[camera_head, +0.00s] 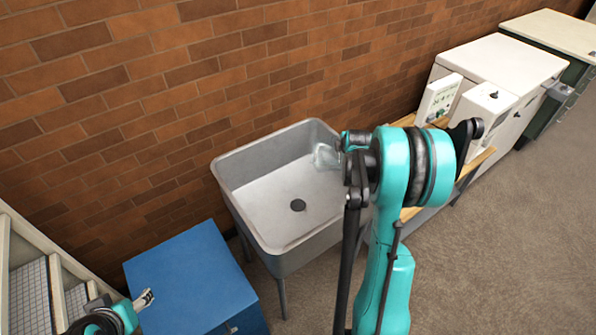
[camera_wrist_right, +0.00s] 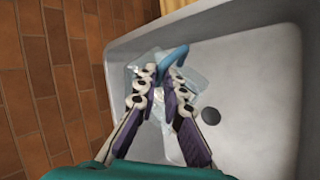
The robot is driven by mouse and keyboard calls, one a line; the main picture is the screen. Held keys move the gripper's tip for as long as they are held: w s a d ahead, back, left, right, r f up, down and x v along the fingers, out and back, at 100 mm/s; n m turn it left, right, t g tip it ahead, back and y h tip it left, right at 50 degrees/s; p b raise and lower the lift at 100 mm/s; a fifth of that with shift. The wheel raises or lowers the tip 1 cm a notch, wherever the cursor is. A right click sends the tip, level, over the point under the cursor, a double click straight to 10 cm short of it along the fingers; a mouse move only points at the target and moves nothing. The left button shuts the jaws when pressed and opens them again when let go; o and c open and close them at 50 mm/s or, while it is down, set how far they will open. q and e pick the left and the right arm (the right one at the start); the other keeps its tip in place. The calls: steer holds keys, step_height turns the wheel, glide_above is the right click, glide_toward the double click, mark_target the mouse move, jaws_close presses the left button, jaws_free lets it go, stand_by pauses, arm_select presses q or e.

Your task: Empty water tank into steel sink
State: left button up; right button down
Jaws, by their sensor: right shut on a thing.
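The grey steel sink (camera_head: 250,190) stands against the brick wall, with a dark round drain (camera_head: 298,205) in its floor. The clear water tank (camera_head: 325,156) is over the sink's right rear part, partly hidden by my right arm. It also shows in the right wrist view (camera_wrist_right: 205,82), see-through, with a blue handle-like part (camera_wrist_right: 172,58). My right gripper (camera_wrist_right: 166,92) is shut on the tank, inside the sink's outline. I cannot tell the water level. My left gripper (camera_head: 146,298) is over the blue cabinet's left side, apart from the sink; its fingers are too small to read.
A blue cabinet (camera_head: 190,280) stands left of the sink, and a white shelf unit (camera_head: 50,260) is at the far left. Right of the sink is a wooden-topped bench (camera_head: 480,160) with white boxes (camera_head: 485,108). A white cabinet (camera_head: 505,60) stands beyond. Floor at lower right is clear.

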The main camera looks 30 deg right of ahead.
steer(key=a, duration=0.1)
steer(key=a+r+h, duration=0.1)
steer(key=a+r+n+h+p, duration=0.1)
steer(key=shift+w+a+r, duration=0.15)
steer(key=shift+w+a, duration=0.2)
steer(key=shift+a, duration=0.05)
stand_by(0.5)
steer(key=shift+w+a+r+n+h, duration=0.15)
steer(key=shift+a+r+n+h, duration=0.15)
steer(key=shift+a+r+h, duration=0.45)
stand_by(0.4)
steer(key=shift+w+a+r+n+h, duration=0.1)
steer(key=shift+a+r+n+h, duration=0.15)
steer(key=shift+a+h, duration=0.15)
steer(key=shift+w+a+r+n+h, duration=0.15)
steer(key=shift+a+r+h, duration=0.1)
steer(key=shift+a, duration=0.25)
stand_by(0.3)
steer(key=shift+a+r+h, duration=0.1)
steer(key=shift+a+h, duration=0.2)
steer(key=shift+w+a+r+n+h+b, duration=0.15)
steer(key=shift+a+r+n+h, duration=0.1)
steer(key=shift+a, duration=0.15)
steer(key=shift+s+a+r+n+h+b, duration=0.1)
steer(key=shift+a+n+h+b, duration=0.05)
steer(key=shift+a+n+h, duration=0.15)
steer(key=shift+a, duration=0.15)
